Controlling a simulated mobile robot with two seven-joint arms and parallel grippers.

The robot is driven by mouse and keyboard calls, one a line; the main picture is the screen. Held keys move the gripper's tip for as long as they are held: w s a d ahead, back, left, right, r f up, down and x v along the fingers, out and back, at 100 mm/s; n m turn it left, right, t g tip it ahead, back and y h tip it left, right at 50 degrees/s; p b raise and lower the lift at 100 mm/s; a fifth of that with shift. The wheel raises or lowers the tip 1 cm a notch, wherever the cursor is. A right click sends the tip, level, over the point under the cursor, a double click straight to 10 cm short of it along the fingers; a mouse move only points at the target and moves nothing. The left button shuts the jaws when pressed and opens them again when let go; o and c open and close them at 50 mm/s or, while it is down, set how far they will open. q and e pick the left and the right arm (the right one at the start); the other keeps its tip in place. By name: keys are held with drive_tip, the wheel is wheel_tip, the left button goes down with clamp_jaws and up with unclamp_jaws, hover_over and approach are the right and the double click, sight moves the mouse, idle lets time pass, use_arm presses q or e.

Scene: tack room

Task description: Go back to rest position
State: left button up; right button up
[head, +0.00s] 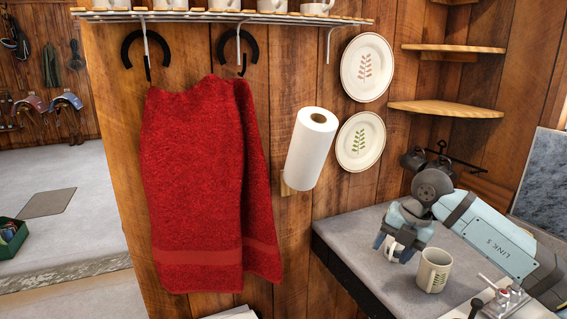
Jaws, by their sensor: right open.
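My right arm comes in from the right, and its gripper (391,252) is open over the grey countertop (345,235). It points downward, and a white shape shows at its fingers; I cannot tell whether that is part of the gripper or a separate thing. A white mug with a green leaf pattern (434,270) stands upright on the counter, just right of the gripper and apart from it. My left gripper is not in view.
A red towel (205,185) hangs from a hook on the wooden wall. A paper towel roll (311,150) and two plates (367,68) (361,140) are on the wall. Wooden corner shelves (446,109) are above the counter. A wire rack (225,16) holds several mugs. Open floor lies left.

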drive_tip(key=s+a+f+m+t+y+p, duration=0.1)
drive_tip(key=s+a+f+y+p, duration=0.1)
drive_tip(key=s+a+y, duration=0.55)
drive_tip(key=s+a+f+m+t+y+p, duration=0.1)
drive_tip(key=s+a+m+y+p, duration=0.1)
drive_tip(key=s+a+y, duration=0.55)
drive_tip(key=s+d+f+m+t+h+p, duration=0.1)
drive_tip(key=s+d+f+m+t+h, duration=0.15)
drive_tip(key=f+m+t+h, duration=0.55)
drive_tip(key=s+d+f+m+t+h+p, duration=0.1)
drive_tip(key=d+f+m+t+h, duration=0.3)
drive_tip(key=m, duration=0.8)
drive_tip(key=s+d+f+m+g+h+p, duration=0.1)
drive_tip(key=s+d+f+m+g+h, duration=0.2)
drive_tip(key=s+f, duration=0.8)
drive_tip(key=shift+s+f+m+g+p, duration=0.35)
drive_tip(key=shift+s+m+g, duration=0.5)
drive_tip(key=shift+s, duration=0.35)
drive_tip(key=shift+r, duration=0.1)
